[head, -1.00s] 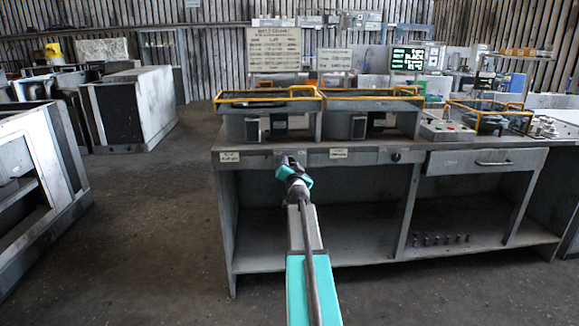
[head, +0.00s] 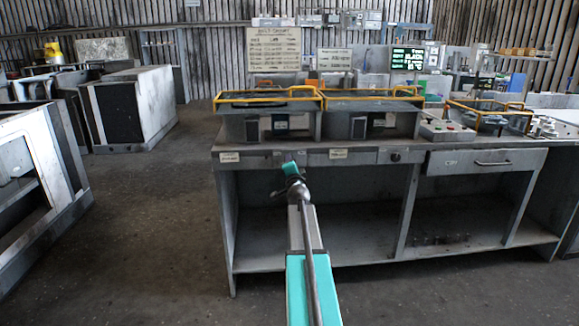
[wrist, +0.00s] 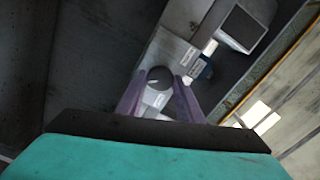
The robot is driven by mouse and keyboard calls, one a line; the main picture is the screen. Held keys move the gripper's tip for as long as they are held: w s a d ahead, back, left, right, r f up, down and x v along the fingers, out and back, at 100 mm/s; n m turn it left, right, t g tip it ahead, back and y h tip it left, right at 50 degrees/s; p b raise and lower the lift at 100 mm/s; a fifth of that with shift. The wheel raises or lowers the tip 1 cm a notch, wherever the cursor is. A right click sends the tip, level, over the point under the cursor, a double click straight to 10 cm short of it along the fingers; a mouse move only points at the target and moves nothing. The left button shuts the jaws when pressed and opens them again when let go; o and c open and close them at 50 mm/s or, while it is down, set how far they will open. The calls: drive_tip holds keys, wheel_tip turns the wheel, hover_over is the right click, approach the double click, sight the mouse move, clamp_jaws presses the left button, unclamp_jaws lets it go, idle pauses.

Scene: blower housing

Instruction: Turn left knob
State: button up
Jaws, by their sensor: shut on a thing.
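The left knob (wrist: 159,76) is a dark round dial with a pale pointer line, on the grey front panel in the wrist view. My gripper (wrist: 157,80) has its two purple fingers on either side of this knob and is shut on it. In the head view my gripper (head: 292,168) is at the front panel of the workbench, left of the middle. My wrist hides most or all of the left knob there.
A second dark knob (head: 395,157) sits further right on the workbench (head: 440,205) front. Right of it is a drawer with a handle (head: 494,163). Yellow-railed units (head: 268,97) stand on top. Open floor (head: 150,230) lies to the left.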

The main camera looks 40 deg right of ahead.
drive_tip(key=shift+w+r, duration=0.15)
drive_tip(key=o, duration=1.1)
drive_tip(key=shift+c, duration=0.2)
drive_tip(key=shift+s+a, duration=0.1)
drive_tip(key=shift+s, duration=0.1)
drive_tip(key=v, duration=1.3)
drive_tip(key=shift+s+a, duration=0.15)
